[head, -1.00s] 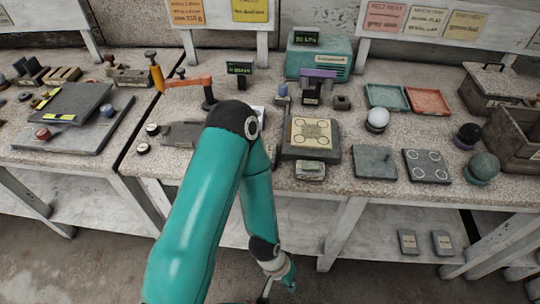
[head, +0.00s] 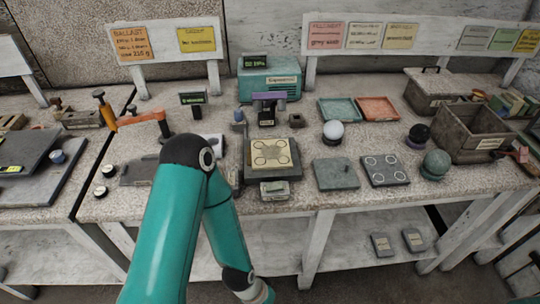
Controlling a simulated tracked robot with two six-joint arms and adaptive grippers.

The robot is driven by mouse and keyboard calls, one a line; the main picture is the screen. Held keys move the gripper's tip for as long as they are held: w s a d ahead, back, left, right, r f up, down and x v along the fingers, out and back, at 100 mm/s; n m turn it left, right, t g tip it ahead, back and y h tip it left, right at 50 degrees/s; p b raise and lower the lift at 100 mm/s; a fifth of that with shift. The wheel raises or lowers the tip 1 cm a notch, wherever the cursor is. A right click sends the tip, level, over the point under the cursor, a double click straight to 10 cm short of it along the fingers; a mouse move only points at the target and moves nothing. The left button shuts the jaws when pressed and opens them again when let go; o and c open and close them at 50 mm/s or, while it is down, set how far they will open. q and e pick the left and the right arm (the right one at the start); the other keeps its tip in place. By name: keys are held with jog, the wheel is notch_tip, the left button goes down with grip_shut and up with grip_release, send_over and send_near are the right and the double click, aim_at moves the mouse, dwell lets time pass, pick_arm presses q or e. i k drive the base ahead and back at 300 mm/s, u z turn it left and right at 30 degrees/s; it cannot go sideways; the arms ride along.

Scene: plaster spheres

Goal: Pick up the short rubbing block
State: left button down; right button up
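I cannot tell which thing is the short rubbing block. Small candidates are the tan wooden blocks (head: 12,122) cut off by the left edge, and several coloured blocks (head: 515,103) behind the crate at the far right, all too small to identify. My teal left arm comes in from the bottom left, bends in front of the bench and points down. Its gripper is below the picture's edge. My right arm and gripper do not show.
An orange-armed stand (head: 140,117) is behind my elbow.

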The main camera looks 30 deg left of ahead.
aim_at(232, 174)
jog(key=z, duration=0.55)
jog(key=k, duration=1.15)
jog(key=u, duration=0.65)
jog(key=i, duration=1)
jog(key=z, duration=0.1)
